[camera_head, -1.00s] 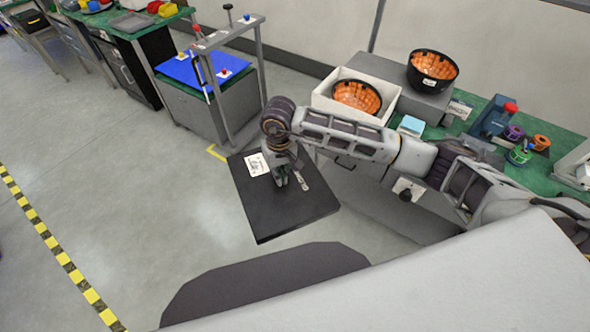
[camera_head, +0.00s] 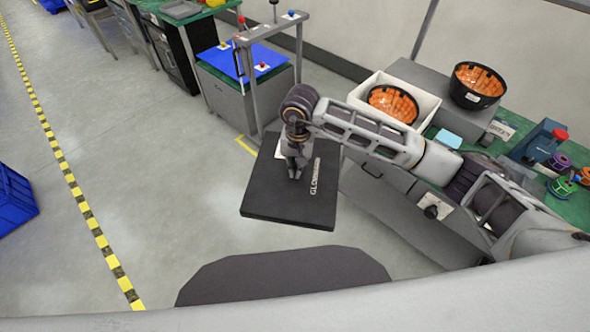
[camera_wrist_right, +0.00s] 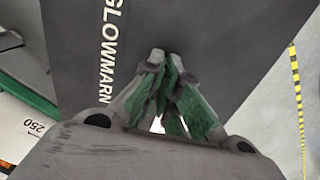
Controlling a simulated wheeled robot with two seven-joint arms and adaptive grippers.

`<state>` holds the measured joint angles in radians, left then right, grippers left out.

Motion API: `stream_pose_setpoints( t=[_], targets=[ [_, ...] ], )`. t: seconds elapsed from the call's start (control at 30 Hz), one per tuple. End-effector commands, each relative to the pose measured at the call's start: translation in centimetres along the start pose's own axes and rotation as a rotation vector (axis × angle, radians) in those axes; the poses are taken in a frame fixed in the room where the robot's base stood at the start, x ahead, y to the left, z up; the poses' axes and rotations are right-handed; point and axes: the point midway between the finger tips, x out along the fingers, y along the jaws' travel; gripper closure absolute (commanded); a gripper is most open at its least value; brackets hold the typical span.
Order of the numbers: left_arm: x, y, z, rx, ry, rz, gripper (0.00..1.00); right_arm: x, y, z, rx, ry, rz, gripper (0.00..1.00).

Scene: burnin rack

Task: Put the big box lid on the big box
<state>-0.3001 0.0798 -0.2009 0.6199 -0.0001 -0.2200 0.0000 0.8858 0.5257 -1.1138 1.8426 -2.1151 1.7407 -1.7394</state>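The big box lid (camera_head: 262,196) is a flat black slab with white lettering. My right gripper (camera_head: 294,172) is over its middle and appears closed on it, holding it in the air above the floor. In the right wrist view the green-padded fingers (camera_wrist_right: 166,70) converge against the dark lid (camera_wrist_right: 225,40); the exact grip point is hidden. An open white box (camera_head: 424,100) holding an orange-lined bowl stands on the bench to the right; I cannot tell whether it is the big box. My left gripper is not in view.
Coloured spools stand at far right. A framed cart with a blue top (camera_head: 232,64) stands behind the lid. A blue crate (camera_head: 14,205) is at far left. The floor between is clear.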

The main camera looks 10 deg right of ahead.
Motion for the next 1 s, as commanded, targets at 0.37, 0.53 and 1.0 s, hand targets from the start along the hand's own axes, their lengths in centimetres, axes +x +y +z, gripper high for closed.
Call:
stream_pose_setpoints(
  t=[0.37,0.53,1.0],
  targets=[
    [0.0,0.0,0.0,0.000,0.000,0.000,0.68,-1.4,0.2,-1.2,0.322,0.012,0.002,1.00],
    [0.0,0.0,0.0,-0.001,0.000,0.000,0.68,-2.0,0.3,-1.6,0.466,0.015,0.005,1.00],
    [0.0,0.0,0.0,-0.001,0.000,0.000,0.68,-3.7,0.6,-2.8,0.866,0.025,0.008,1.00]
  ],
)
